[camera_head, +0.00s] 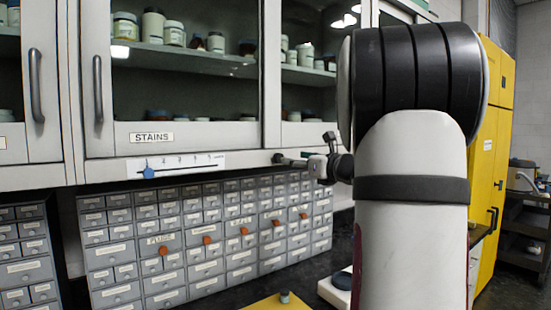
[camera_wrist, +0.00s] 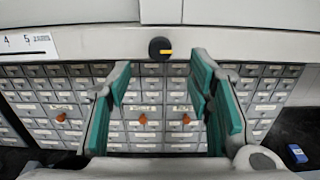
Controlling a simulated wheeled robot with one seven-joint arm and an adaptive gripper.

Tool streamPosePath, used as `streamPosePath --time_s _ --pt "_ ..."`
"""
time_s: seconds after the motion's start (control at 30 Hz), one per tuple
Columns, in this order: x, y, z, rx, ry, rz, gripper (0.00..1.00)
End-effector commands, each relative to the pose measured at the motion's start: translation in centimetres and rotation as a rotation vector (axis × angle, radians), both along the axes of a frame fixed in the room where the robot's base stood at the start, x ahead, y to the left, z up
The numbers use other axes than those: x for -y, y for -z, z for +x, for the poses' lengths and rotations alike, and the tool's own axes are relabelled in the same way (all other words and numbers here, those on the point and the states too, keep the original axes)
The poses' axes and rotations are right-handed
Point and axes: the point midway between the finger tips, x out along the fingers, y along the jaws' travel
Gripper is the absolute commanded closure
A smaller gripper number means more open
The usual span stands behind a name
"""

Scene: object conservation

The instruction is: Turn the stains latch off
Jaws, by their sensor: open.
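The cabinet door labelled STAINS (camera_head: 152,138) is shut in the head view, with a grey handle at its left. Below it is a white scale strip (camera_head: 195,163) with a blue knob (camera_head: 148,173) at its left end. Farther right on the ledge is a round black knob (camera_head: 278,157). In the wrist view this knob (camera_wrist: 160,48) shows a short, nearly horizontal yellow mark. I cannot tell which knob is the stains latch. My gripper (camera_wrist: 161,68) is open and empty, its teal-padded fingers on either side of the black knob in the picture. Contact is not visible.
Grey labelled drawers (camera_head: 200,240) with several orange knobs stand below the ledge. A yellow tray (camera_head: 277,304) with a small object lies on the dark counter. A small blue item (camera_wrist: 297,153) lies at lower right. A yellow cabinet (camera_head: 502,75) stands at right.

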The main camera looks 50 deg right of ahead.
Motion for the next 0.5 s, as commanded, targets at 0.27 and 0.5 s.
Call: streamPosePath --time_s 0.27,0.5 --pt "1.1 0.0 5.2 -0.001 -0.003 -0.001 0.53" --pt "1.7 -0.1 7.6 0.000 -0.003 -0.002 0.53"
